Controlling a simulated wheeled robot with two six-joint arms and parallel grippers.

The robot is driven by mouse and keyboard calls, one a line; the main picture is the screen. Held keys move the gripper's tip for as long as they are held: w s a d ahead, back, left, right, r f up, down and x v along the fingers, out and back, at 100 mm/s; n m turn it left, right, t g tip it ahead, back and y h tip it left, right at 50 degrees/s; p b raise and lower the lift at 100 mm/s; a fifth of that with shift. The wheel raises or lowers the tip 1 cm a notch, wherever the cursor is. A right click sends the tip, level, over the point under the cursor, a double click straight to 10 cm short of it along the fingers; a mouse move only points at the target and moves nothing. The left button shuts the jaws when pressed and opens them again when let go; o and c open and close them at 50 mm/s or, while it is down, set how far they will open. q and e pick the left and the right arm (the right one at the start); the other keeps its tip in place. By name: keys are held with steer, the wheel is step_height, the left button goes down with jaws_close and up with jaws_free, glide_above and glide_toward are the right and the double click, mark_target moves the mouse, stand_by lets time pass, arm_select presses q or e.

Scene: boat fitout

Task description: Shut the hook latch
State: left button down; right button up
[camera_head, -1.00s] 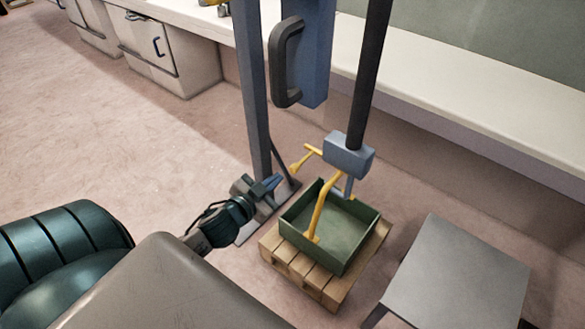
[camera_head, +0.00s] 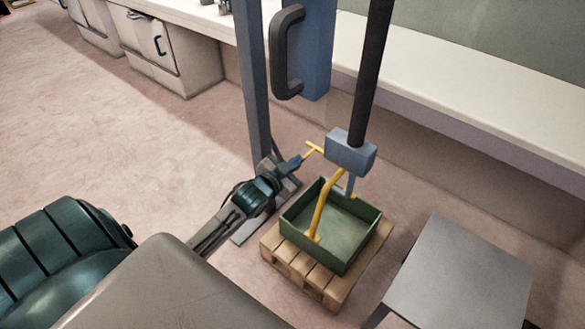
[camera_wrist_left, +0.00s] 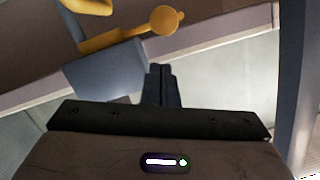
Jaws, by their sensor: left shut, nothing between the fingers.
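A blue-grey block (camera_head: 350,152) sits at the lower end of a black pole. A yellow T-shaped lever (camera_head: 314,149) sticks out of its left side, and a curved yellow arm (camera_head: 326,205) hangs down over a green bin. My left gripper (camera_head: 300,160) is shut and empty, its tips close to the lever's outer end; contact cannot be told. In the left wrist view, the shut fingers (camera_wrist_left: 161,72) lie below the lever's round yellow end (camera_wrist_left: 165,20) and beside the block (camera_wrist_left: 104,72). I cannot make out a hook latch for certain. My right gripper is not in view.
The green bin (camera_head: 289,226) stands on a wooden pallet (camera_head: 310,276). A grey post (camera_head: 254,90) rises behind my left gripper. A blue panel with a dark handle (camera_head: 287,55) hangs above. A grey table (camera_head: 462,278) is at right, and white benches line the back.

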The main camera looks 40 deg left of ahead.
arm_select(q)
steer(key=shift+a+f, duration=0.25)
steer(key=shift+f, duration=0.35)
steer(key=shift+a+f, duration=0.2)
steer(key=shift+f, duration=0.35)
